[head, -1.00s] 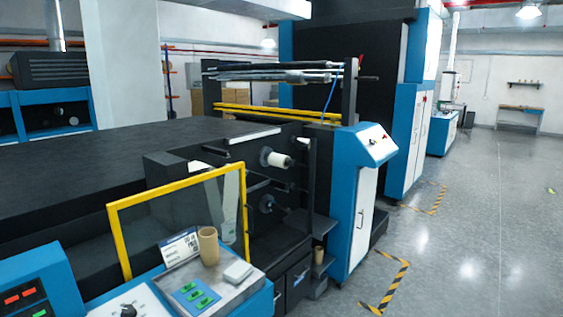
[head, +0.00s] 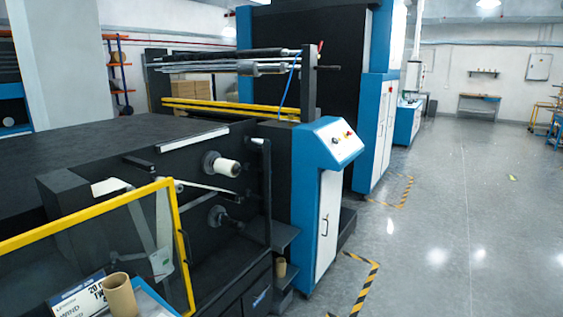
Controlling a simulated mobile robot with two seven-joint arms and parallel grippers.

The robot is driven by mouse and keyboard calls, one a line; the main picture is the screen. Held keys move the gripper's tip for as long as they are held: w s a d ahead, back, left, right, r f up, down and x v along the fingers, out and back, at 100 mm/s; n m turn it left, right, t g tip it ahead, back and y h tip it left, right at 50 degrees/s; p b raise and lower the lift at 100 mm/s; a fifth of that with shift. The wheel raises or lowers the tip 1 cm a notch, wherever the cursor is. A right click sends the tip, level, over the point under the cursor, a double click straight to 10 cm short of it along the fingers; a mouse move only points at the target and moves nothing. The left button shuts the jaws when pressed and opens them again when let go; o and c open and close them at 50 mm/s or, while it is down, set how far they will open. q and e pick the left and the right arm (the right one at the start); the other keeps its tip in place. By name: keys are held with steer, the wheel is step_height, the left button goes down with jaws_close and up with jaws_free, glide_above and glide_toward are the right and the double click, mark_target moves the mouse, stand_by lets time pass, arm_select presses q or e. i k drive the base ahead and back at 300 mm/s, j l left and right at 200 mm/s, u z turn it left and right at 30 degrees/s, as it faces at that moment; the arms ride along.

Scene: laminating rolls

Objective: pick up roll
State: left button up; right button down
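In the head view, a tan, open-ended cardboard roll (head: 120,296) stands upright at the bottom left, beside a white printed sign (head: 80,299). A white roll (head: 227,167) sits on a spindle on the dark side of the machine. Below it is a bare dark spindle (head: 217,216). A small tan roll (head: 281,267) stands on a low shelf at the machine's right end. I cannot tell which roll the task names. Neither of my grippers is in view.
A yellow-framed clear guard (head: 170,215) stands before the machine at left. A blue and white control cabinet (head: 318,210) stands at its right end. Striped floor tape (head: 358,290) marks the floor there. The grey floor (head: 460,240) at right is mostly open.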

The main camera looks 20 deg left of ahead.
mark_target(223, 167)
steer(key=i+l+u, duration=0.1)
steer(key=i, duration=0.35)
steer(key=i+l+u, duration=0.1)
steer(key=i, duration=0.35)
steer(key=i+l+u, duration=0.1)
steer(key=i, duration=0.35)
